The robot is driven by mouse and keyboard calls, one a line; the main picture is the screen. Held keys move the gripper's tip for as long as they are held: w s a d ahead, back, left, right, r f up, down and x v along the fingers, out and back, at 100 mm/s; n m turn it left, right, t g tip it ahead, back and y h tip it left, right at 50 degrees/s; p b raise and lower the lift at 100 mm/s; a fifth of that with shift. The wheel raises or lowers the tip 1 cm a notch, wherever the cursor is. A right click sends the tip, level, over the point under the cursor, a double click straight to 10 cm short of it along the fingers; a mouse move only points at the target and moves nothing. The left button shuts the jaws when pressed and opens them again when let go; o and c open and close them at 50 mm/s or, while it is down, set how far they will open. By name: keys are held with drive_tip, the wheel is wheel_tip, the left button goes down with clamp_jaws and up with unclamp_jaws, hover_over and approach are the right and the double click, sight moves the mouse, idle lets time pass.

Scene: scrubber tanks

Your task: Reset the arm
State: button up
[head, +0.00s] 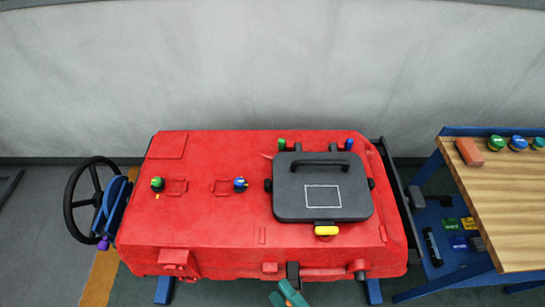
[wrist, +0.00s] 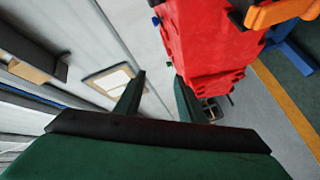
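My gripper (wrist: 158,92) shows in the wrist view with its two dark green fingers apart and nothing visible between them. The red scrubber tank body (head: 205,225) fills the middle of the head view. Part of a red body (wrist: 205,40) also shows in the wrist view, beyond the right finger. A teal part with a small orange patch, seemingly of my arm, shows at the bottom edge of the head view; the rest of it is out of frame. In that view it overlaps the tank's front edge; I cannot tell the distance between them.
A dark grey lid (head: 345,205) lies shut on the tank. Green and blue knobs (head: 240,184) are on top, and a yellow latch (head: 327,231) is at the lid's front. A black steering wheel (head: 82,205) is at left. A wooden-topped workbench (head: 515,210) stands at right. A grey wall is behind.

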drive_tip(key=a+f+m+h, duration=0.1)
drive_tip(key=m+h, duration=0.2)
drive_tip(key=m, duration=0.3)
drive_tip(key=s+f+m+t+h, duration=0.1)
drive_tip(key=f+m+h, duration=0.1)
drive_tip(key=m+h, duration=0.2)
drive_tip(key=s+a+f+m+h, duration=0.1)
drive_tip(key=m+h, duration=0.2)
drive_tip(key=m, duration=0.6)
drive_tip(key=shift+s+a+f+m+t+h, duration=0.1)
drive_tip(key=shift+a+f+m+t+h, duration=0.2)
drive_tip(key=shift+a+f+m, duration=0.1)
drive_tip(key=shift+s, duration=0.15)
idle(0.4)
drive_tip(key=shift+c, duration=1.4)
